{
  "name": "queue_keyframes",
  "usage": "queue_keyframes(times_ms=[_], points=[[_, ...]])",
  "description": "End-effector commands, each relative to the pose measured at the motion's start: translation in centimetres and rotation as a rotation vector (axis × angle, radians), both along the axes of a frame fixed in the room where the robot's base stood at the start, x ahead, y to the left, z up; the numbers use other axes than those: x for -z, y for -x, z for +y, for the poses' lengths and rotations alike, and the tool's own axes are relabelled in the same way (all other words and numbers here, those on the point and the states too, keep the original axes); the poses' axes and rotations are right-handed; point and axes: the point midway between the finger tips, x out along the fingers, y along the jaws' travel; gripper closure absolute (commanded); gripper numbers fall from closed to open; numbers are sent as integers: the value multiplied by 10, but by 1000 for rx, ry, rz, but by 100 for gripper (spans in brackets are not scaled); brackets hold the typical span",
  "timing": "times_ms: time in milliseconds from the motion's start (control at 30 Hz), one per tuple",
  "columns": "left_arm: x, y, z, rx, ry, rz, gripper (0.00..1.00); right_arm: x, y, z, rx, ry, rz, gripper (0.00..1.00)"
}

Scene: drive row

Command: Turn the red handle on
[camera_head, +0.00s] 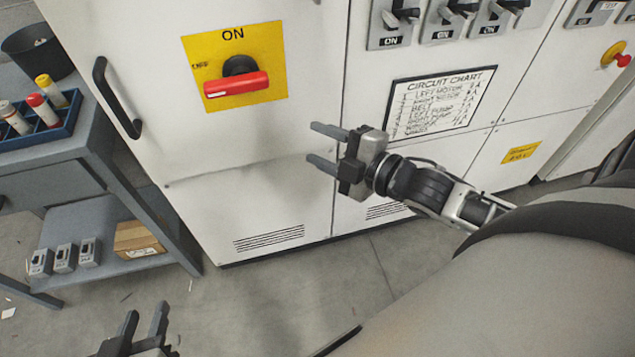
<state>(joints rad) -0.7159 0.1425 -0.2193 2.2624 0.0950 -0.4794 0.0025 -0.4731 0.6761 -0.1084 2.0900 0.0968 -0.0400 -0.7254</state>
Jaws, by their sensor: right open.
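The red handle (236,85) lies about level on a yellow plate (265,45) on the white cabinet door. A dark round hub shows behind it. The plate reads ON above the handle, and a smaller label, partly hard to read, is at its left. My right gripper (313,142) is open and empty, below and to the right of the handle. Its fingers point left, apart from the handle. My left gripper (148,308) is at the bottom left edge, low over the floor and far below the handle. Its two fingers are apart with nothing between them.
A black door grip (118,98) sticks out left of the plate. A grey bench (85,140) with a blue tray (62,130) of tubes stands at the left. Smaller switches (395,22) and a circuit chart (440,102) are at the right. Space before the handle is clear.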

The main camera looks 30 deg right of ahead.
Motion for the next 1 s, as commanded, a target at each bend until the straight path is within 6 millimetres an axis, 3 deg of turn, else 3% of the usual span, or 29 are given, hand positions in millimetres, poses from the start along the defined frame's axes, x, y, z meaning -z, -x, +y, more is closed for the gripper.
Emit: queue_keyframes(times_ms=[600,1000], points=[[-19,0,0,0,0,0,64,100,61,40,344,-589,517,55],[-25,0,0,0,0,0,64,132,93,69,506,-824,710,55]])
